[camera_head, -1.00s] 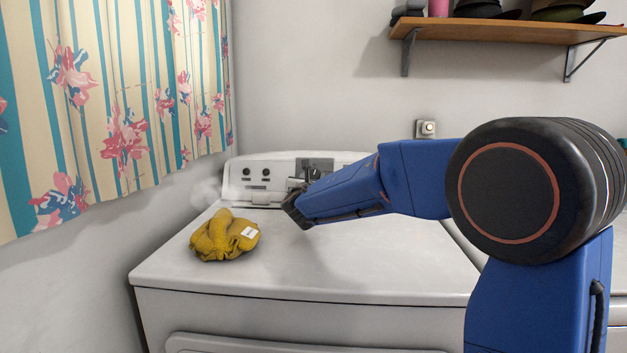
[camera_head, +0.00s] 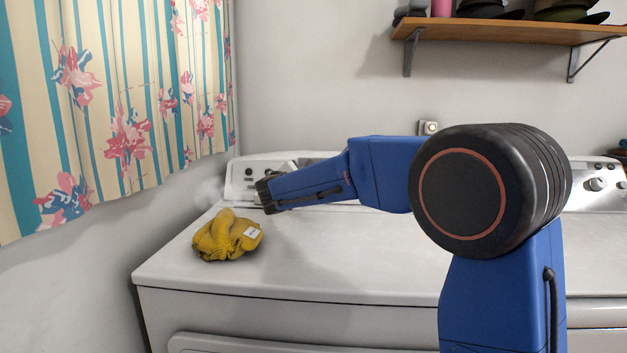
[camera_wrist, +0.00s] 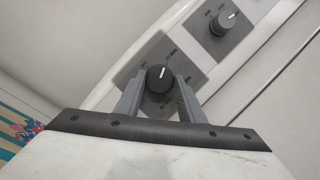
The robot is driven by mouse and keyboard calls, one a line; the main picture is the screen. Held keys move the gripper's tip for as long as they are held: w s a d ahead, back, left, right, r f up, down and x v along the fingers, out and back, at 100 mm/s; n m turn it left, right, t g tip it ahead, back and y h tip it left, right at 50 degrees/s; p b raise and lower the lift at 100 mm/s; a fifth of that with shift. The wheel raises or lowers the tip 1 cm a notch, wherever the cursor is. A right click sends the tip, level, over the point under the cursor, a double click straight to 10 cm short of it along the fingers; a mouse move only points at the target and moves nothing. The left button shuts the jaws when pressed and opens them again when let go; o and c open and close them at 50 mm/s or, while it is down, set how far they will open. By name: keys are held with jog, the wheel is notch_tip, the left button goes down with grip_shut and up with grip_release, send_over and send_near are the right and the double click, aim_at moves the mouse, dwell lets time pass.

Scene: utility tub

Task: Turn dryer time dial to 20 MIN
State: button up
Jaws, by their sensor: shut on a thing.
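A round black dial (camera_wrist: 160,76) with a white pointer line sits on a grey label plate on the dryer's control panel (camera_head: 238,167). In the wrist view the two grey fingers of my gripper (camera_wrist: 159,92) stand on either side of this dial and are shut on it. The pointer points nearly straight up in that view. The printing around the dial is too small to read surely. A second dial (camera_wrist: 221,23) on another grey plate is up and to the right, apart from the fingers. In the head view my gripper (camera_head: 266,196) is at the panel and hides the held dial.
A yellow cloth bundle (camera_head: 226,237) lies on the dryer top (camera_head: 330,265), left of my gripper. A striped floral curtain (camera_head: 120,110) hangs at left. A wooden shelf (camera_head: 500,30) is above. Another control panel with knobs (camera_head: 597,185) is at right.

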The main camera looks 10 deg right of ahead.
jog(key=shift+m, duration=0.5)
jog(key=o, duration=1)
jog(key=shift+r, duration=0.1)
jog(key=shift+o, duration=0.2)
jog(key=v, duration=1.7)
jog(key=shift+a, duration=0.2)
